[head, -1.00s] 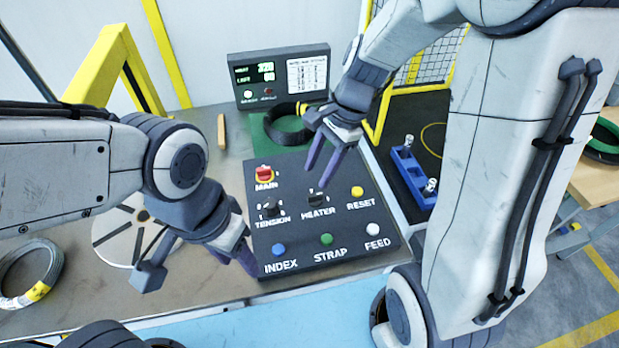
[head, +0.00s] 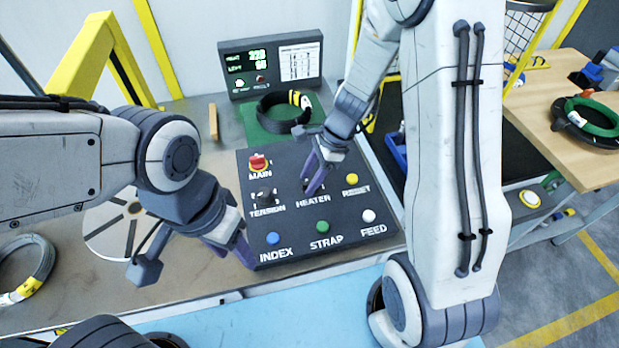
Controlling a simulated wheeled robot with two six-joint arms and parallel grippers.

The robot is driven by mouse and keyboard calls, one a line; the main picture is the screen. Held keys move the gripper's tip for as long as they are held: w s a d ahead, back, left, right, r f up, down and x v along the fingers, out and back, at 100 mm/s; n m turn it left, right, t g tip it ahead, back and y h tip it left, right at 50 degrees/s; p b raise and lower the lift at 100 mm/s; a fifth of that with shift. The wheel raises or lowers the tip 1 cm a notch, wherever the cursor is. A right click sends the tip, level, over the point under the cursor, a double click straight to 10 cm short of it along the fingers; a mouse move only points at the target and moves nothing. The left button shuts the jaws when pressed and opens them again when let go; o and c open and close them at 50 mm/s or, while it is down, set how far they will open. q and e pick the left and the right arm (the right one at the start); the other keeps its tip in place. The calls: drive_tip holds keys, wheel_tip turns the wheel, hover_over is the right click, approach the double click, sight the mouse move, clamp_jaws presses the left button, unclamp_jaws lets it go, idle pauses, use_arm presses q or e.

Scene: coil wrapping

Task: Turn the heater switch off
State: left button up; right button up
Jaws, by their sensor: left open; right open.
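The black control panel (head: 300,228) lies on the bench with labelled knobs and buttons. The heater switch, above the HEATER label (head: 313,200), is mostly hidden behind my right gripper (head: 311,188). That gripper is open, pointing down, with its purple fingertips at the switch; I cannot tell whether they touch it. The switch's setting cannot be seen. My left gripper (head: 245,258) is open and empty at the panel's left edge, beside the blue INDEX button (head: 273,238).
The red MAIN switch (head: 258,162), TENSION knob (head: 264,194) and yellow RESET button (head: 351,179) are close to the heater switch. A display box (head: 271,65) and a black coil (head: 283,111) on a green mat stand behind. Another coil (head: 25,265) lies at the left.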

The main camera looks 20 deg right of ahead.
drive_tip(key=shift+c, duration=0.3)
clamp_jaws()
drive_tip(key=shift+n, duration=0.3)
drive_tip(key=n+g+p, duration=0.1)
drive_tip(key=n+p, duration=0.1)
drive_tip(key=n, duration=0.1)
drive_tip(key=shift+r+n+g+p, duration=0.1)
drive_tip(key=shift+n+g+p, duration=0.3)
drive_tip(key=n+g+h+p, duration=0.1)
drive_tip(key=n+p, duration=0.1)
drive_tip(key=n, duration=0.4)
drive_tip(key=n+g+h+p, duration=0.1)
drive_tip(key=n, duration=0.2)
drive_tip(key=shift+h, duration=0.3)
drive_tip(key=shift+n+g+h+p, duration=0.4)
drive_tip(key=shift+n+h, duration=0.5)
drive_tip(key=shift+n, duration=1.3)
drive_tip(key=shift+w, duration=0.1)
